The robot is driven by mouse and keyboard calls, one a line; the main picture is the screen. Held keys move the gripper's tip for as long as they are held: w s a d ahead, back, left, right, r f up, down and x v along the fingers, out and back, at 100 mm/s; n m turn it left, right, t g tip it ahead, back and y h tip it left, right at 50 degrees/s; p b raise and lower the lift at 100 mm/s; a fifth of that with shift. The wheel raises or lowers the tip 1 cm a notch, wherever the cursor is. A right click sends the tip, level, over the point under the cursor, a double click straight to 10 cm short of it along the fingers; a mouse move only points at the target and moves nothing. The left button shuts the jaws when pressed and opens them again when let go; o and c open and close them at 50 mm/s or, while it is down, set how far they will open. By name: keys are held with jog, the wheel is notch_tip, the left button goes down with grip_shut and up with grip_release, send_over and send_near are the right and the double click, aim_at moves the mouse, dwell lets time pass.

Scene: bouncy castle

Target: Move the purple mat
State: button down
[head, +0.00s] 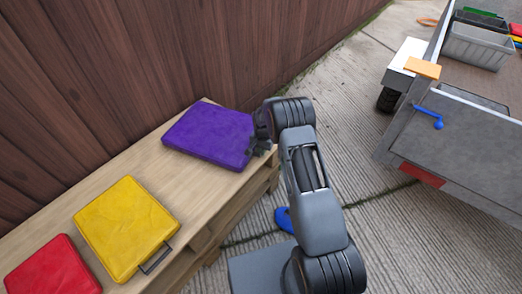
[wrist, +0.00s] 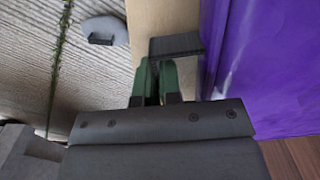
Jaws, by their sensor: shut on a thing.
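The purple mat (head: 210,136) lies flat at the far end of a wooden pallet bench. In the wrist view, the mat (wrist: 275,70) fills the right side. My gripper (head: 260,146) is at the mat's right edge in the head view. In the wrist view, my gripper's green fingers (wrist: 158,82) are closed on the mat's dark handle (wrist: 177,45), which sticks out from its side. The fingertips are partly hidden by the handle.
A yellow mat (head: 125,228) with a dark handle and a red mat (head: 52,268) lie nearer on the bench (head: 75,200). A wooden fence (head: 150,60) stands close behind. A grey trailer (head: 460,140) holding crates stands at right. Concrete ground (head: 350,110) lies between. A blue object (head: 284,219) is on the ground.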

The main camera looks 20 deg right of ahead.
jog(key=c, duration=1.2)
grip_release()
notch_tip(320, 180, up, 14)
jog(key=p, duration=0.3)
jog(key=shift+f+p, duration=0.1)
jog(key=shift+p, duration=0.25)
